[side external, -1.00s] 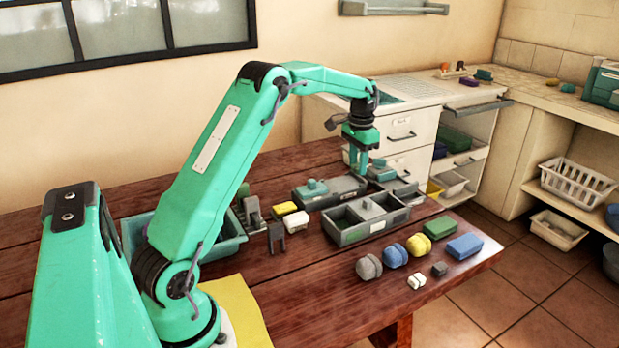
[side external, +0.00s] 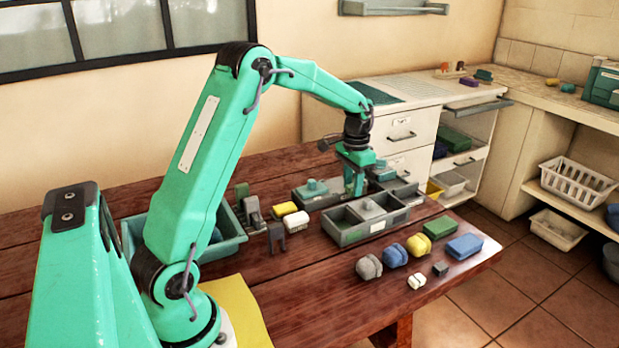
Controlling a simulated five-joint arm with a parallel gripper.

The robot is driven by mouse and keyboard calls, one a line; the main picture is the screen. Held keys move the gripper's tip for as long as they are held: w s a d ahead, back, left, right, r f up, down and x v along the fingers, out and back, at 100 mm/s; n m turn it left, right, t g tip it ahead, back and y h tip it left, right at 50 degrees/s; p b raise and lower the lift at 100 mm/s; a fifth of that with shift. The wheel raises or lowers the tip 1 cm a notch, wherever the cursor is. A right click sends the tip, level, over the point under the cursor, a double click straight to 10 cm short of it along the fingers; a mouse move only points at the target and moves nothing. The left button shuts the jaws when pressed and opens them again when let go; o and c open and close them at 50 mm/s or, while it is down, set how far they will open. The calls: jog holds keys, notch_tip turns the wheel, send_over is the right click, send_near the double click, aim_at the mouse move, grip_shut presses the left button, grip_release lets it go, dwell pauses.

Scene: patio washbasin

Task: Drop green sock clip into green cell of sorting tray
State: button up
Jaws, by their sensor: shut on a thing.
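The grey sorting tray (side external: 349,237) stands on the wooden table, with open cells and small labels on its front, one of them green. My gripper (side external: 353,192) is low at the tray's back edge, pointing down, in front of a grey box. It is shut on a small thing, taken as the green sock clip. The fingers are the same green, so its shape cannot be made out. From this angle I cannot tell whether the fingertips are over a cell or just behind the tray.
Yellow-white (side external: 284,210) and dark clips (side external: 276,237) lie left of the tray. Rolled grey (side external: 369,267), blue and yellow pieces and green and blue blocks (side external: 464,246) lie in front. A teal bin (side external: 232,243) stands at left.

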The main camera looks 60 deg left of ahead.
aim_at(349, 192)
jog(key=shift+s+d+f, duration=0.25)
jog(key=shift+s+d, duration=0.2)
jog(key=shift+s, duration=0.15)
jog(key=shift+s+d+f, duration=0.2)
jog(key=shift+s+d, duration=0.25)
jog(key=shift+s, duration=0.1)
jog(key=shift+f, duration=0.15)
jog(key=shift+f, duration=2.85)
jog(key=o, duration=1)
jog(key=shift+r, duration=0.15)
